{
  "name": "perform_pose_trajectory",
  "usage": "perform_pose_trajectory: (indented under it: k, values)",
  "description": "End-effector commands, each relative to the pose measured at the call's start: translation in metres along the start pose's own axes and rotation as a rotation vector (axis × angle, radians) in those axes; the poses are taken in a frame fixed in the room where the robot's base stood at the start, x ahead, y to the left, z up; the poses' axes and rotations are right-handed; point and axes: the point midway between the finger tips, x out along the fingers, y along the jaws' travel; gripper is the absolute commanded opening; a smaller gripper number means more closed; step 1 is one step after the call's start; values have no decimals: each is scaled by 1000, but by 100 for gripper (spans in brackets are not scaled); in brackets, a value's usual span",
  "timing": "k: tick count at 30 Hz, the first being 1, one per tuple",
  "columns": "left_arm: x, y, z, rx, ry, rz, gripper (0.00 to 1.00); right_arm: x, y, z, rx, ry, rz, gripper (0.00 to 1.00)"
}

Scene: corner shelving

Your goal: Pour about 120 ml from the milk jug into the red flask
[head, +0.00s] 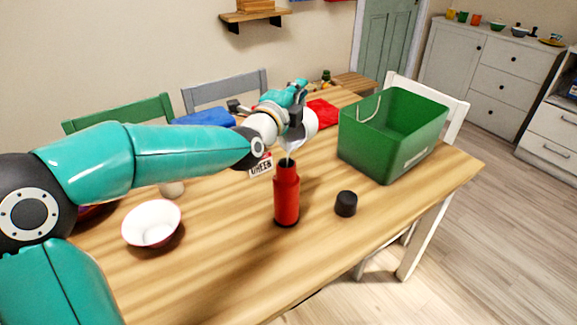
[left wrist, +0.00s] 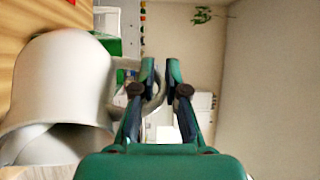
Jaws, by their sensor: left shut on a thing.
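The milk jug (head: 303,128) is white and is held tilted above the red flask (head: 287,198), its lip close over the flask's mouth. The flask stands upright on the table, uncapped. My left gripper (head: 294,98) is shut on the jug's handle. In the left wrist view, the jug (left wrist: 62,85) fills the left side, and the gripper's fingers (left wrist: 160,78) close on its handle. A pale streak shows between lip and flask mouth; I cannot tell surely whether it is milk. The levels inside jug and flask are hidden. My right gripper is not in view.
A black cap (head: 346,204) stands right of the flask on the wooden table (head: 240,268). A green crate (head: 385,150) stands behind it at the right. A white bowl (head: 151,223) is at the left. A lettered card (head: 261,166) is behind the flask. The front table area is clear.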

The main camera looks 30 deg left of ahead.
Motion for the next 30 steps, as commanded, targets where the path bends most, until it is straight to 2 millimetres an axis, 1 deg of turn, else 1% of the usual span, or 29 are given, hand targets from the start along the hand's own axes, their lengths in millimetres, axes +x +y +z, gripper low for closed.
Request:
perform_pose_trajectory:
  k: [30]
  values:
    - [-3,-5,-1,6,0,-52,0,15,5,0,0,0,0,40]
